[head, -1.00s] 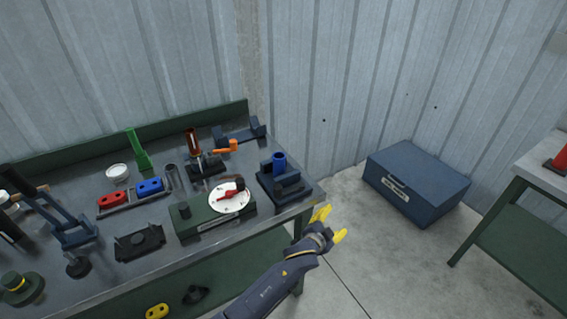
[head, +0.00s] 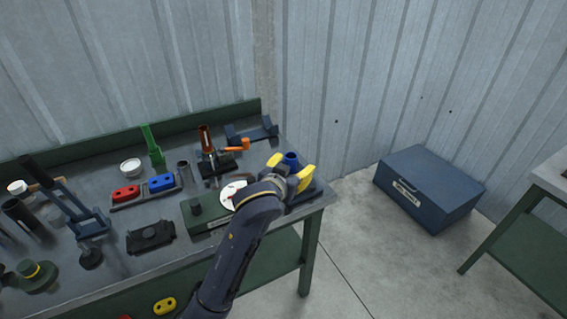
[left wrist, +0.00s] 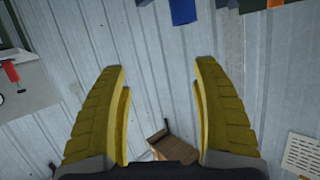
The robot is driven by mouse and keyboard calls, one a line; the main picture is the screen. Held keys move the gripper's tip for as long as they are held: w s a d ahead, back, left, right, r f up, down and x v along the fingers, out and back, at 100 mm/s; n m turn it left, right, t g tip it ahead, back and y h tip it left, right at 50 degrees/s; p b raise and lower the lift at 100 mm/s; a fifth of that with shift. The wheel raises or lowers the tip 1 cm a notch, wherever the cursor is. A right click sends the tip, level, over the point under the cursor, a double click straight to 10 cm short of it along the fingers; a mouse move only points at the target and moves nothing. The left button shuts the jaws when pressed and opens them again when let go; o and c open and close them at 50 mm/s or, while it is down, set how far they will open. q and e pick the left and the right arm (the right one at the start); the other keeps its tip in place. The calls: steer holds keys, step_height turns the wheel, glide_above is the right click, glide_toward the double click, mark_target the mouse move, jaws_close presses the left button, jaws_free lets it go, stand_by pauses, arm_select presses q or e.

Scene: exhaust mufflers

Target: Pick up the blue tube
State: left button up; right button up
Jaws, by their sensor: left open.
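The blue tube (head: 291,157) stands upright in a dark blue fixture at the right end of the bench, and its upper end shows. My left gripper (head: 291,165) is open, with its yellow fingers around the tube's position in the head view. I cannot tell whether they touch it. In the left wrist view my open left gripper (left wrist: 160,66) has nothing between its fingertips. A blue piece that looks like the tube (left wrist: 183,11) shows at the top edge, ahead of the fingers. My right gripper is not in view.
An orange-handled clamp (head: 236,146) and a brown tube (head: 206,138) stand left of the blue tube. A green box with a white dial (head: 229,192) is partly behind my left arm. A blue toolbox (head: 428,187) sits on the floor at right.

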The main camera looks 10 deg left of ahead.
mark_target(290, 156)
arm_select(q)
steer(key=s+a+n+y, duration=0.1)
steer(key=a+n, duration=0.1)
steer(key=a, duration=0.3)
steer(key=x, duration=0.5)
steer(key=f+x, duration=0.1)
steer(key=x, duration=1)
steer(key=shift+d+f, duration=0.15)
steer(key=shift+f, duration=0.1)
steer(key=shift+c, duration=0.4)
steer(key=c, duration=1.3)
